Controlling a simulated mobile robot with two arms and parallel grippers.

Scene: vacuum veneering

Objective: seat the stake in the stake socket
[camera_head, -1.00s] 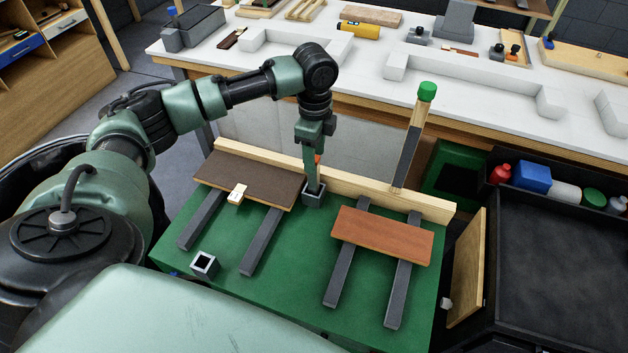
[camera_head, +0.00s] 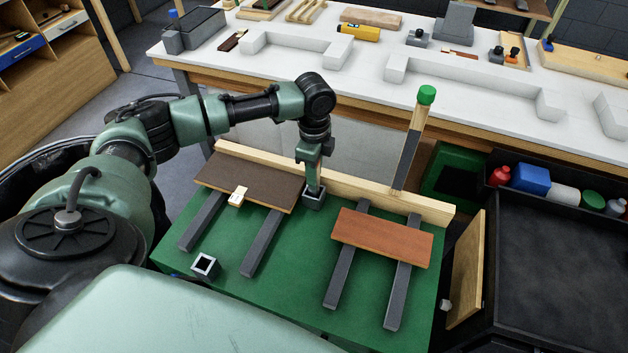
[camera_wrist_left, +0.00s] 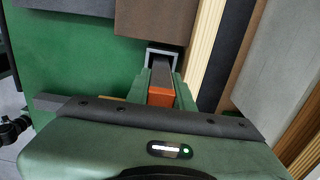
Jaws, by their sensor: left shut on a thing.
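My left gripper (camera_head: 309,163) points down over the back of the green table and is shut on the stake (camera_head: 313,184). The stake is dark with an orange band, which shows between the fingers in the left wrist view (camera_wrist_left: 161,97). It looks upright, and its lower end is within the outline of the square grey stake socket (camera_head: 313,203). The socket's rim also shows in the left wrist view (camera_wrist_left: 176,57). How deep the stake sits is hidden. A second square socket (camera_head: 205,265), empty, stands at the front left. My right gripper is not in view.
A dark brown board (camera_head: 245,178) lies close left of the socket, and a reddish board (camera_head: 382,238) lies to the right, both on grey bars. A wooden rail (camera_head: 350,186) runs behind. A green-capped stick (camera_head: 412,140) stands at the right. The green table's front middle is clear.

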